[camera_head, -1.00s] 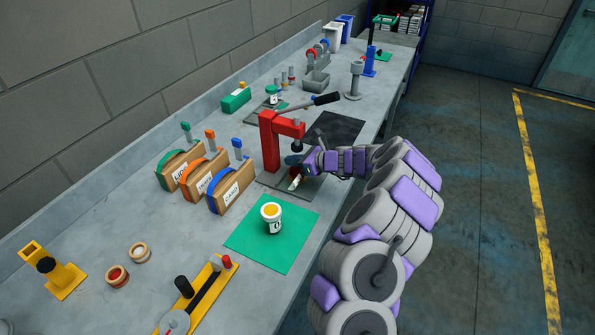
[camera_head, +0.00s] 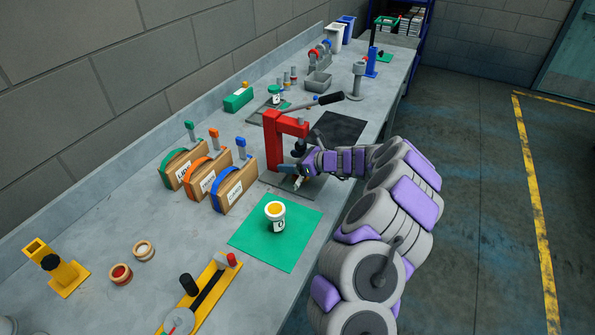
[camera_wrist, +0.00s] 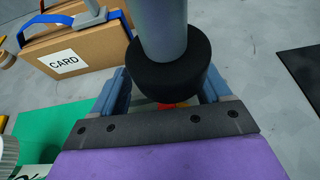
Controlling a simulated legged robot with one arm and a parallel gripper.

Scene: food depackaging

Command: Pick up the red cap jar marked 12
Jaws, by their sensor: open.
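My gripper (camera_head: 292,168) is at the red press, its jaws open, just under the press head. In the wrist view, its two blue-grey fingers (camera_wrist: 165,88) stand apart on either side of the press's black round foot. A small red patch (camera_wrist: 167,105) shows below that foot between the fingers, which fits the red cap. In the head view, part of a white jar (camera_head: 300,182) shows just below my gripper. Its cap and number are hidden there, and I cannot tell whether the fingers touch it.
The red press (camera_head: 273,140) stands close around my gripper. A yellow-topped jar (camera_head: 275,219) sits on the green mat (camera_head: 252,241) in front. Boxes with blue, orange and green bands stand to the left, including the CARD box (camera_head: 233,190). A dark mat (camera_head: 340,130) lies behind.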

